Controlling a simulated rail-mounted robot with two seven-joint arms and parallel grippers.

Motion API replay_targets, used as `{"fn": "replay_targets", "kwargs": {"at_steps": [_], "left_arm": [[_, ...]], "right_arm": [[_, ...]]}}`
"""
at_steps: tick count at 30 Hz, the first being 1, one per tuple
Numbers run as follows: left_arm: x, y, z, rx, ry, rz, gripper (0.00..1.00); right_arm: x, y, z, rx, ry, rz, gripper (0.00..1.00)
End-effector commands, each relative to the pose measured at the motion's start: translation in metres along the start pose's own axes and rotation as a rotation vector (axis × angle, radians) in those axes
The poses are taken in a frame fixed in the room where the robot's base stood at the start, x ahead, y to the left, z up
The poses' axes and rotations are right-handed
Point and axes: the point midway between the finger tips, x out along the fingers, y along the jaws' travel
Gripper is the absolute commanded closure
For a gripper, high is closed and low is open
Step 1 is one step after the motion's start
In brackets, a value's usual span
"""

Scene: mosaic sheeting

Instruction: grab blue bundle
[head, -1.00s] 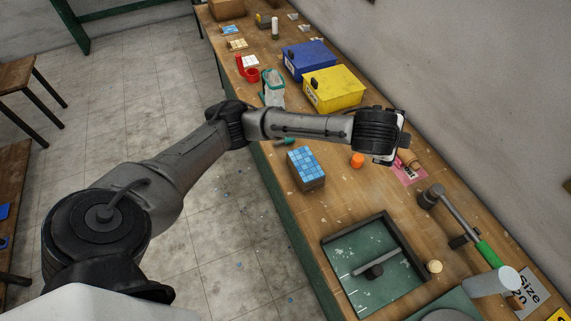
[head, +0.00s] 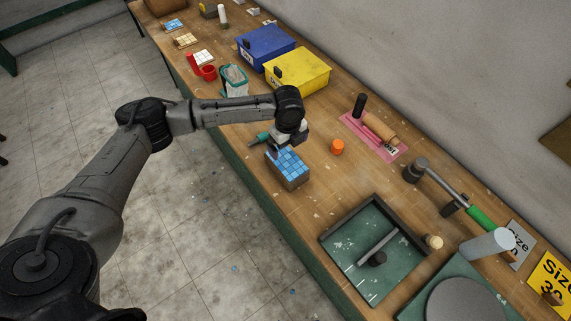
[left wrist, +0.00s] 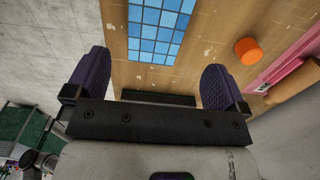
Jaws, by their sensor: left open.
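The blue bundle (head: 288,167) is a block topped with blue square tiles. It sits on the wooden bench near its front edge in the head view. In the left wrist view the blue bundle (left wrist: 157,32) lies ahead of the fingers, centred slightly left between them. My left gripper (left wrist: 157,85) is open and empty, with its two dark fingers wide apart. In the head view my left gripper (head: 288,138) is just behind and above the bundle, partly hidden by the wrist; the exact gap cannot be told. My right gripper is not in view.
An orange cap (head: 337,147) stands right of the bundle. A rolling pin (head: 380,127) lies on a pink sheet behind it. Yellow (head: 298,72) and blue (head: 266,48) bins stand at the back. A green tray (head: 350,262) lies in front, with bare bench between.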

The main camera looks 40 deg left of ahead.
Motion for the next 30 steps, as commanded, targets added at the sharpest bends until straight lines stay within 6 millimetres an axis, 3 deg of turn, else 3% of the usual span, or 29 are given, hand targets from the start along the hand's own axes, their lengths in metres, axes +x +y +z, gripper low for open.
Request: {"fn": "replay_targets", "kwargs": {"at_steps": [3, 9, 17, 30], "left_arm": [[0.024, 0.001, 0.0, -0.002, 0.001, 0.004, 0.0], [0.05, 0.0, 0.0, -0.002, 0.0, 0.001, 0.0], [0.063, 0.0, 0.0, -0.003, 0.0, 0.0, 0.0], [0.11, 0.003, 0.002, -0.003, 0.0, 0.0, 0.0]], "right_arm": [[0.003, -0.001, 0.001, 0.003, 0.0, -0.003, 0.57], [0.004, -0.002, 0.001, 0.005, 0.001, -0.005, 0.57], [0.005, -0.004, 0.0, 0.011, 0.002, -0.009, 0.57], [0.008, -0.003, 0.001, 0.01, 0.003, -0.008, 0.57]]}}
